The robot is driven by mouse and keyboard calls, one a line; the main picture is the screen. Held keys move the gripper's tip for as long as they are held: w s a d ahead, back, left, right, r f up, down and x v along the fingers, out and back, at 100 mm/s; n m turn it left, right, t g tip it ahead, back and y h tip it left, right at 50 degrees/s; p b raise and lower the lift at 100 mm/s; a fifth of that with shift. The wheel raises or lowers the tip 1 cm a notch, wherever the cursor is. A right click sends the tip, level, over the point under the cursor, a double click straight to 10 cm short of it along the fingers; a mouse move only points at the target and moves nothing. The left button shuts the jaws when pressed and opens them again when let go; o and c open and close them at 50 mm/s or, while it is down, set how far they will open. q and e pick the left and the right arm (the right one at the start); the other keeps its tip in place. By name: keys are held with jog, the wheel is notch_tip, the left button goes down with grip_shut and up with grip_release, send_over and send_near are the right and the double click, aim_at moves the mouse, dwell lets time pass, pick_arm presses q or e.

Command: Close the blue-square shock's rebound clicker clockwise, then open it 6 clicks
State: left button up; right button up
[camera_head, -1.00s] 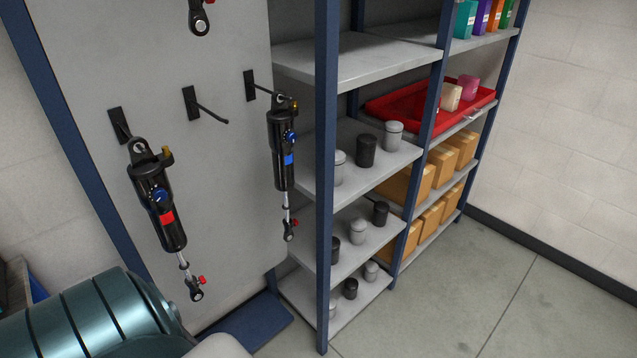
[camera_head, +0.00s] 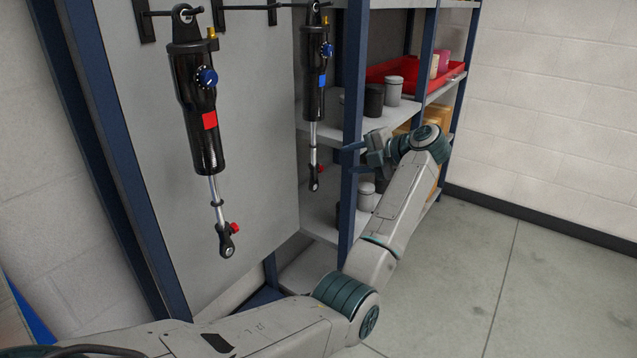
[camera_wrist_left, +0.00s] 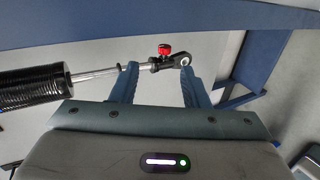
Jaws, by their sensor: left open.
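The blue-square shock (camera_head: 314,95) hangs upright from a hook on the grey panel, with a blue square on its black body and a blue knob above it. At its lower end is a small red clicker (camera_head: 321,167) beside the end eye. My left gripper (camera_head: 346,158) is just right of that lower end. In the left wrist view the shock's shaft (camera_wrist_left: 98,73) lies across the picture, and the red clicker (camera_wrist_left: 164,50) shows beyond and between the open, empty fingers (camera_wrist_left: 160,72). Contact cannot be told. My right gripper is not in view.
A red-square shock (camera_head: 203,110) hangs nearer on the left of the panel (camera_head: 262,150). A blue rack post (camera_head: 352,100) stands close to my left gripper. Shelves behind hold canisters (camera_head: 374,100) and a red tray (camera_head: 392,71). The floor at right is clear.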

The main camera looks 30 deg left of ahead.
aim_at(320, 169)
pick_arm(q)
jog(key=a+f+h, duration=0.1)
jog(key=a+f, duration=0.3)
jog(key=a, duration=0.3)
jog(key=shift+a+f+h+b, duration=0.15)
jog(key=shift+a+h+b, duration=0.15)
jog(key=shift+b, duration=0.1)
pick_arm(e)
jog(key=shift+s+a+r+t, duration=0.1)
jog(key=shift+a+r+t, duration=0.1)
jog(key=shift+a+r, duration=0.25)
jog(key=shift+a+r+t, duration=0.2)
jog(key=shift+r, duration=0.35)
pick_arm(q)
jog(key=shift+w, duration=0.1)
jog(key=shift+c, duration=0.3)
grip_shut()
jog(key=h+p, duration=0.2)
jog(key=p, duration=0.1)
jog(key=shift+a+r+h, duration=0.25)
jog(key=shift+r+h, duration=0.05)
jog(key=shift+h, duration=0.1)
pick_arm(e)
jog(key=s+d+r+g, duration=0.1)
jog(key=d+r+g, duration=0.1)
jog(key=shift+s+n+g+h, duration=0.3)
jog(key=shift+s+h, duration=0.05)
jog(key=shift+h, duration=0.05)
